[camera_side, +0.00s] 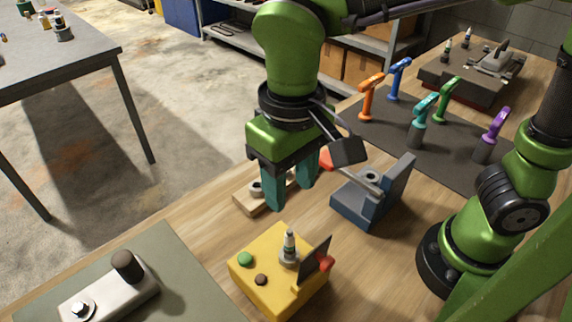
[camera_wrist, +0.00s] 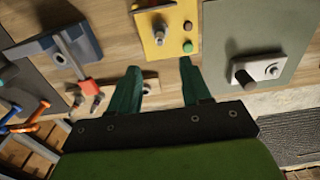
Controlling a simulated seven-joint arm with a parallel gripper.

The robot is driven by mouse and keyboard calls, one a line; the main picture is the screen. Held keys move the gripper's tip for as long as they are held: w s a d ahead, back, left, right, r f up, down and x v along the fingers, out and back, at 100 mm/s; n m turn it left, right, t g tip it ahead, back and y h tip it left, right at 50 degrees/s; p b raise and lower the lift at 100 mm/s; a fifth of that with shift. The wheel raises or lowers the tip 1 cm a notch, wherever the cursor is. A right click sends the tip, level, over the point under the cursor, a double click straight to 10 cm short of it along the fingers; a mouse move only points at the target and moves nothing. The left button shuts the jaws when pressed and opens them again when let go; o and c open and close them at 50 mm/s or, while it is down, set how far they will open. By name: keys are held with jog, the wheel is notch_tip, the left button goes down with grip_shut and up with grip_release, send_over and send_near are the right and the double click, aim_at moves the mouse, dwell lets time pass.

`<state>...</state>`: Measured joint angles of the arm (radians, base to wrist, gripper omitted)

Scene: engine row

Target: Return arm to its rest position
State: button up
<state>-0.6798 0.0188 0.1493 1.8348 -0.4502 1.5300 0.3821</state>
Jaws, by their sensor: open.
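My gripper (camera_side: 290,196) is open and points down above the wooden workbench. Its two teal fingers stand apart with nothing between them; in the wrist view the gripper (camera_wrist: 160,68) also shows a clear gap. In the side view it hangs behind the yellow block (camera_side: 262,286) and left of the blue-grey stand (camera_side: 362,211). The fingers partly hide a small wooden block (camera_side: 247,203) with metal fittings. The yellow block carries a green button, a dark button, a plug-like part (camera_side: 289,248) standing upright, and a dark plate.
A red-ended tool (camera_side: 360,182) rests at the blue-grey stand. Several coloured-handled tools stand on a dark mat (camera_side: 458,169) at right. A metal part with a black knob (camera_side: 112,288) lies on a green mat (camera_side: 180,262). A dark fixture (camera_side: 462,83) sits at the back.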

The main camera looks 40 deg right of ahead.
jog(key=d+m+t+y, duration=0.2)
jog(key=d+m+t, duration=0.2)
jog(key=d, duration=1.7)
jog(key=r+t, duration=0.1)
jog(key=t, duration=0.2)
jog(key=shift+w+d, duration=0.3)
jog(key=shift+d, duration=0.1)
